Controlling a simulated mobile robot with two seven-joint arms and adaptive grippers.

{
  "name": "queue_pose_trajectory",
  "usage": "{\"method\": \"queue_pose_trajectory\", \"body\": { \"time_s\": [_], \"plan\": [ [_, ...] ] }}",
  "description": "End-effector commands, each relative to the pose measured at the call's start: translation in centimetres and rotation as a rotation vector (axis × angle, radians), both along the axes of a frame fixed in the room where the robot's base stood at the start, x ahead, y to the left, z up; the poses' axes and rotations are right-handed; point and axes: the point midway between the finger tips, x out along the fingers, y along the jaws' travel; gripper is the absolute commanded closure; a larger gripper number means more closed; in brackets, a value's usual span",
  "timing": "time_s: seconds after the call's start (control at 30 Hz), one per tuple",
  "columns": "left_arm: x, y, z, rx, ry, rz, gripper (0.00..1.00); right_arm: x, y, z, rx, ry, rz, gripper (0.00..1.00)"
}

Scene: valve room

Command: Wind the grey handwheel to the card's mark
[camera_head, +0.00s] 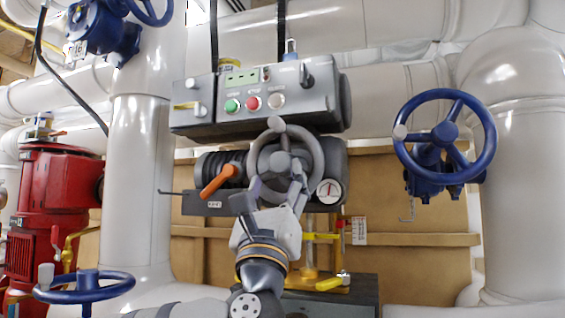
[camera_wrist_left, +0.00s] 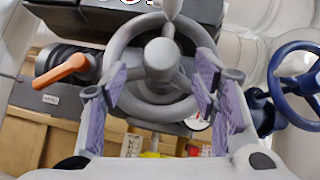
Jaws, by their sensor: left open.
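The grey handwheel (camera_head: 283,161) faces me on the dark actuator below the control box, with a round hub and a pale knob (camera_head: 276,124) at the top of its rim. In the left wrist view the handwheel (camera_wrist_left: 161,58) fills the upper middle. My left gripper (camera_head: 275,183) is open in front of the wheel; in the left wrist view its purple-padded fingers (camera_wrist_left: 160,80) stand on either side of the hub, overlapping the rim. I cannot tell whether they touch it. A small white card (camera_head: 359,232) hangs at the lower right; its print is unreadable. My right gripper is not in view.
An orange lever (camera_head: 218,181) sticks out left of the wheel, and a round dial (camera_head: 329,191) sits at its lower right. The control box (camera_head: 255,98) overhangs it. A blue handwheel (camera_head: 445,135) stands to the right, a red pump (camera_head: 50,220) to the left.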

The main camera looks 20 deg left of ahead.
Motion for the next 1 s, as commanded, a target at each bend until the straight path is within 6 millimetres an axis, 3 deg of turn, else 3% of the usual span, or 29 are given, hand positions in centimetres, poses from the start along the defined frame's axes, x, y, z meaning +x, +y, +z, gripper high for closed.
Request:
{"method": "queue_pose_trajectory", "body": {
  "time_s": [0.03,0.2,0.4,0.6,0.83,0.87,1.0],
  "plan": [
    [0.4,0.1,1.9,-0.001,-0.012,0.002,0.46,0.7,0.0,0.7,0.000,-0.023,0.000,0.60],
    [3.0,0.4,3.9,0.002,-0.006,-0.001,0.46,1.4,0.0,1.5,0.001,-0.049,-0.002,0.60],
    [4.4,0.6,4.5,0.004,-0.001,-0.002,0.46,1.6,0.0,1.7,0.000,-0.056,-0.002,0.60],
    [4.5,0.5,4.3,0.004,0.002,-0.003,0.46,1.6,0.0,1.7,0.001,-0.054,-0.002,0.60],
    [4.5,0.6,4.3,0.004,0.002,-0.003,0.96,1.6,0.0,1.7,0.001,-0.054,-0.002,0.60],
    [4.5,0.6,4.3,0.004,0.002,-0.003,1.00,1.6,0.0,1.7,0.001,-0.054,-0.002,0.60],
    [4.5,0.6,4.3,0.004,0.002,-0.002,1.00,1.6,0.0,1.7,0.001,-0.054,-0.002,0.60]
  ]
}}
